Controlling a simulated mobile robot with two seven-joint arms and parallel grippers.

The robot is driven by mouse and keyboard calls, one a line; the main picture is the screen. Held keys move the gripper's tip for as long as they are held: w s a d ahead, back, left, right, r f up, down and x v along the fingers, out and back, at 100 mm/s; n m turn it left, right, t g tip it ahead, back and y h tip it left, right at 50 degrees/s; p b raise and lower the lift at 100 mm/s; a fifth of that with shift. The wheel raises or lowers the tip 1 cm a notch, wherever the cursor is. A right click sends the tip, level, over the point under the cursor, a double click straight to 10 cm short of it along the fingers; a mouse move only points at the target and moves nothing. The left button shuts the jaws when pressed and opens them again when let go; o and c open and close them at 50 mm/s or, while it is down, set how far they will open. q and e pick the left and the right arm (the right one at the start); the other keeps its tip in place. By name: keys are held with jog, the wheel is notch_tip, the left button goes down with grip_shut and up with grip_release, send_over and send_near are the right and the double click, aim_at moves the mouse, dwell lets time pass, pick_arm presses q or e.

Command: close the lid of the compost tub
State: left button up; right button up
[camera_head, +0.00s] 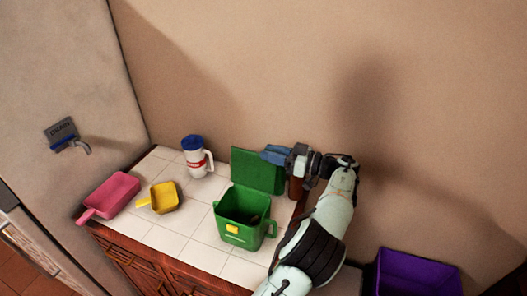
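The green compost tub (240,222) stands on the tiled counter with its top open and something dark inside. Its green lid (256,172) stands up, tilted back, at the tub's rear edge. A yellow latch (232,230) is on the tub's front.
A pink scoop (112,193), a yellow scoop (165,197) and a white jug with a blue top (197,158) stand left of the tub. A drain tap (75,143) sticks out from the left wall. A purple bin (415,274) is at lower right.

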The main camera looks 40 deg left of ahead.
pick_arm(q)
jog(key=shift+x, duration=1.45)
grip_shut()
